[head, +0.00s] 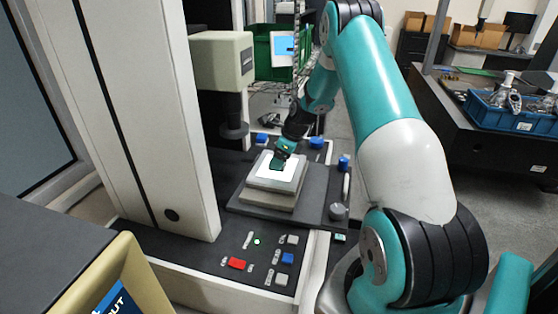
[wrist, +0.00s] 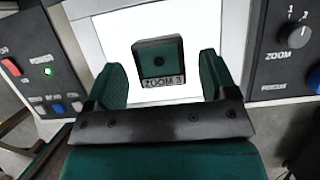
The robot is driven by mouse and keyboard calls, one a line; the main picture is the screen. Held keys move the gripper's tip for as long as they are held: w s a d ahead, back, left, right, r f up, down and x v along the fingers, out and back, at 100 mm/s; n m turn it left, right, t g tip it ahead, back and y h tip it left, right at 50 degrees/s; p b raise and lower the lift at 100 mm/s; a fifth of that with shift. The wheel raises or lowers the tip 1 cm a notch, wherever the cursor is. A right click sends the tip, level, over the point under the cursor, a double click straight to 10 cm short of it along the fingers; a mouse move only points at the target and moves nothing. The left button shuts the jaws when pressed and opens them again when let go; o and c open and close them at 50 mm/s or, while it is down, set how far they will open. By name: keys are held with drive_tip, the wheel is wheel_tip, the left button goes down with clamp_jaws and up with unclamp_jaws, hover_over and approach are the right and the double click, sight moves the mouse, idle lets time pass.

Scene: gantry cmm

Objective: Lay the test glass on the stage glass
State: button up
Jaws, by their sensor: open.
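The test glass (wrist: 159,58) is a small dark green square plate with a black dot and a "ZOOM 3" label. In the wrist view it shows against the bright white stage glass (wrist: 110,32) and appears to lie flat on it, slightly turned. My gripper (wrist: 161,78) is open, one green finger on each side of the plate, with white showing between the plate and each finger. In the head view my gripper (head: 281,158) is low over the lit stage glass (head: 290,170) and hides most of the test glass there.
The stage sits on a dark base beside a tall pale column (head: 150,110). A measuring head (head: 222,62) hangs behind left. A control panel with a red button (head: 237,264) is in front. A zoom knob (wrist: 298,36) is right of the stage in the wrist view.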

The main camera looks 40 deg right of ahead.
drive_tip(key=b+v, duration=0.2)
drive_tip(key=v, duration=0.9)
drive_tip(key=s+a+r+n, duration=0.25)
drive_tip(key=a+n, duration=0.25)
drive_tip(key=a, duration=0.3)
drive_tip(key=s+a+r+n+g+y, duration=0.1)
drive_tip(key=a+r+n, duration=0.2)
drive_tip(key=a+n, duration=0.45)
drive_tip(key=s+a+r+n, duration=0.1)
drive_tip(key=a+r+n, duration=0.25)
drive_tip(key=a, duration=0.65)
drive_tip(key=s+a+n+g, duration=0.1)
drive_tip(key=s+a+n, duration=0.6)
drive_tip(key=s+n, duration=0.3)
drive_tip(key=s+a+r+n+g+y, duration=0.1)
drive_tip(key=s+a+n, duration=0.7)
drive_tip(key=s+n, duration=0.3)
drive_tip(key=shift+s+g, duration=0.4)
drive_tip(key=shift+s, duration=0.1)
drive_tip(key=shift+a, duration=0.15)
